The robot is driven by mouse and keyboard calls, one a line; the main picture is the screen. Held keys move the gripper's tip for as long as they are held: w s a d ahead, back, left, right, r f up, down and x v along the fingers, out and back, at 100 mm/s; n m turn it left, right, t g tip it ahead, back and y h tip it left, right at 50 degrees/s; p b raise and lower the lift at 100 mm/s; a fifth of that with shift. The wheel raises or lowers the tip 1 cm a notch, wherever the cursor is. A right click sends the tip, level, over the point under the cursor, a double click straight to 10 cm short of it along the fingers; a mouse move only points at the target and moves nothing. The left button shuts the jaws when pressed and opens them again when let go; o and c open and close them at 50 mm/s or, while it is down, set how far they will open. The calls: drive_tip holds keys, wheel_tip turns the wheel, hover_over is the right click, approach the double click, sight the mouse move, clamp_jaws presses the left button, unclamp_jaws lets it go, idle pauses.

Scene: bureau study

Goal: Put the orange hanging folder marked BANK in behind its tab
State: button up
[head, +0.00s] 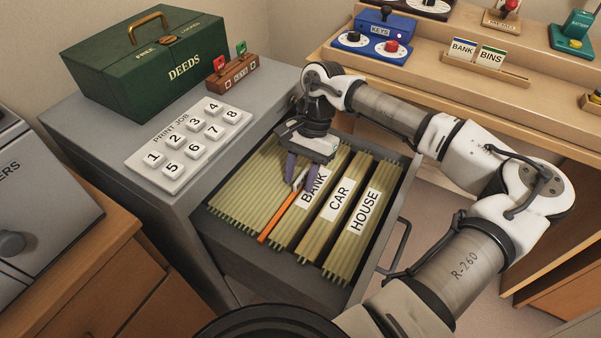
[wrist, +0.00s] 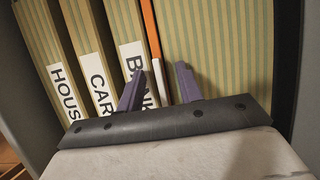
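The orange hanging folder (head: 277,220) stands in the open drawer among green striped folders, directly left of the block with the BANK label (head: 314,186). Its edge shows as a thin orange strip in the wrist view (wrist: 150,32), with a whitish part below it. My gripper (head: 299,184) is over the drawer at the folder's far end, fingers pointing down. In the wrist view my gripper (wrist: 162,82) is open, with a gap between the purple fingers. The strip lies between them, nearer the left finger. The left finger partly covers the BANK label.
Blocks labelled CAR (head: 339,201) and HOUSE (head: 364,211) stand right of BANK in the drawer (head: 285,265). Plain green folders (head: 250,192) fill its left side. A PRINT JOB button panel (head: 188,146) and green DEEDS box (head: 145,55) sit on the cabinet top.

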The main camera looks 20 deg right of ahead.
drive_tip(key=p+v, duration=0.1)
drive_tip(key=v, duration=1.2)
drive_tip(key=shift+r, duration=0.35)
drive_tip(key=shift+w+d+f, duration=0.1)
drive_tip(key=shift+d, duration=0.05)
